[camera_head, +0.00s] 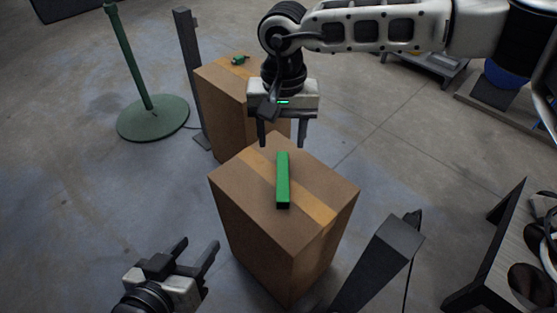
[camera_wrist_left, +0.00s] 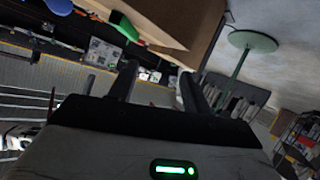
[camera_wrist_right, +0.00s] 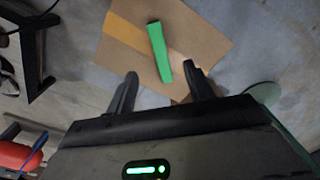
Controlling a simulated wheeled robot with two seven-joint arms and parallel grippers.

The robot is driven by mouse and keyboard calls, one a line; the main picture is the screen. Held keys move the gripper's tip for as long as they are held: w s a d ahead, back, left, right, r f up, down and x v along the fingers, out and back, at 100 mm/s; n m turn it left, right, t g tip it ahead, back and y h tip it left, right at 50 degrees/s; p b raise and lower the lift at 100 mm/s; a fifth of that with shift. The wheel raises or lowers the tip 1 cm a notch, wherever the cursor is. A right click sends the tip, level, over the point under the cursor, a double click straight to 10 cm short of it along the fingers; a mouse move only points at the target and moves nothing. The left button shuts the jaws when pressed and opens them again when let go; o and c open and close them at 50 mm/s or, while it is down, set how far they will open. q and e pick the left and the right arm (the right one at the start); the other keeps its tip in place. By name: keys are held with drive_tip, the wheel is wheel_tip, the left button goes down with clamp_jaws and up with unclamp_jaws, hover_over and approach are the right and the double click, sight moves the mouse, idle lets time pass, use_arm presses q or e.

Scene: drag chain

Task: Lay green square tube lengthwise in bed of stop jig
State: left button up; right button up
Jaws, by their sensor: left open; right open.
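A green square tube (camera_head: 283,182) lies flat along the top of a taped cardboard box (camera_head: 232,200) at the middle of the head view. My right gripper (camera_head: 281,144) is open and empty, above the far end of the tube, pointing down. In the right wrist view the tube (camera_wrist_right: 158,52) runs from the box top toward the gap between the open fingers. My left gripper (camera_head: 198,246) is open and empty, left of the box and apart from it. A green piece, likely the tube (camera_wrist_left: 124,26), shows in the left wrist view. I cannot make out the stop jig.
A second cardboard box (camera_head: 222,110) with a small green item (camera_head: 240,60) on it stands behind. A dark post (camera_head: 188,60) and a green-based stand (camera_head: 152,118) are at the left. A grey post (camera_head: 385,255) stands close at front right; a dark table (camera_head: 505,240) is at the right edge.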

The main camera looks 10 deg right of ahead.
drive_tip(key=b, duration=0.2)
hover_over(283, 185)
drive_tip(key=f, duration=0.9)
drive_tip(key=shift+s+a+f, duration=0.15)
drive_tip(key=shift+s, duration=0.25)
drive_tip(key=shift+f+b, duration=0.3)
drive_tip(key=shift+f, duration=0.45)
drive_tip(key=f, duration=0.1)
drive_tip(key=f+b, duration=0.1)
drive_tip(key=f, duration=0.2)
drive_tip(key=shift+w+f+b, duration=0.2)
drive_tip(key=shift+w+b, duration=0.1)
drive_tip(key=shift+b, duration=0.05)
drive_tip(key=shift+f, duration=0.25)
drive_tip(key=c, duration=1.1)
use_arm(q)
drive_tip(key=shift+d+r+t+h, duration=0.35)
drive_tip(key=shift+r+t+h, duration=0.1)
drive_tip(key=shift+r, duration=0.2)
drive_tip(key=shift+d+r+t+h, duration=0.35)
drive_tip(key=shift+r+t, duration=0.1)
drive_tip(key=shift+r, duration=0.15)
use_arm(e)
clamp_jaws()
drive_tip(key=shift+r, duration=0.2)
